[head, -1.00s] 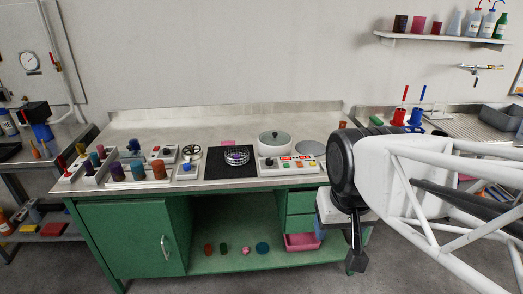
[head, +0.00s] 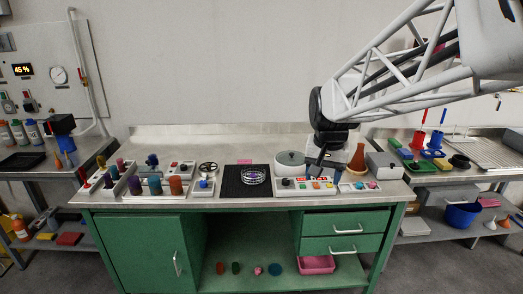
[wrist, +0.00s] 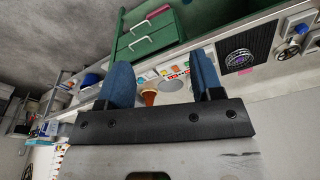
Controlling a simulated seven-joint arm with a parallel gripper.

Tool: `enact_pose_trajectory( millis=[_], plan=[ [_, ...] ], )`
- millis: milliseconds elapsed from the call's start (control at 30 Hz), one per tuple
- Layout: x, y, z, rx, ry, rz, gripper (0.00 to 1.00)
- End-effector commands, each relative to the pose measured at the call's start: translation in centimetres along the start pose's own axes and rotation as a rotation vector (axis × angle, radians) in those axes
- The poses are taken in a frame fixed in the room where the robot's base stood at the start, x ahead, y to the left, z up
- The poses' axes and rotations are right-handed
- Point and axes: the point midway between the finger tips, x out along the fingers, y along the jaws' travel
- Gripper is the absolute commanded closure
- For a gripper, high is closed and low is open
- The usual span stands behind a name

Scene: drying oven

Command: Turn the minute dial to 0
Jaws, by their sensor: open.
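I cannot tell for sure which control is the minute dial. Two small round knobs, a left one (head: 8,104) and a right one (head: 29,103), sit on the wall panel at the far left of the head view. A white control box (head: 305,187) with colored buttons and a dark knob (head: 286,183) stands on the bench. No dial numbers are readable. My gripper (head: 325,168) is over the right part of the bench, close to this box. In the wrist view my gripper (wrist: 162,78) has its two blue fingers apart with nothing held between them.
A round lidded pot (head: 290,162), an orange flask (head: 357,158) and a grey box (head: 384,167) stand near my gripper. Colored cylinders in racks fill the bench's left. A digital display (head: 23,70) and round gauge (head: 59,75) are on the wall.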

Motion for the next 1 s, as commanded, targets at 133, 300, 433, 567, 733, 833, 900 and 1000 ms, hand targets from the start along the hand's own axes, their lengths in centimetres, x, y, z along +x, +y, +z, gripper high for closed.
enact_pose_trajectory(
  millis=[133, 300, 433, 567, 733, 833, 900, 1000],
  plan=[
    [1.1, -1.4, -3.4, 0.04, -0.014, 0.004, 0.4],
    [2.5, -2.8, -7.1, 0.088, -0.027, 0.009, 0.4],
    [3.8, -3.9, -9.8, 0.123, -0.038, 0.013, 0.4],
    [5.2, -5.1, -12.5, 0.159, -0.047, 0.017, 0.4],
    [7.5, -6.5, -15.9, 0.207, -0.061, 0.024, 0.4],
    [8.9, -7.4, -17.9, 0.234, -0.068, 0.028, 0.4],
    [9.9, -8.0, -19.2, 0.253, -0.073, 0.031, 0.4],
    [11.5, -8.8, -21.1, 0.281, -0.08, 0.036, 0.4]
  ],
)
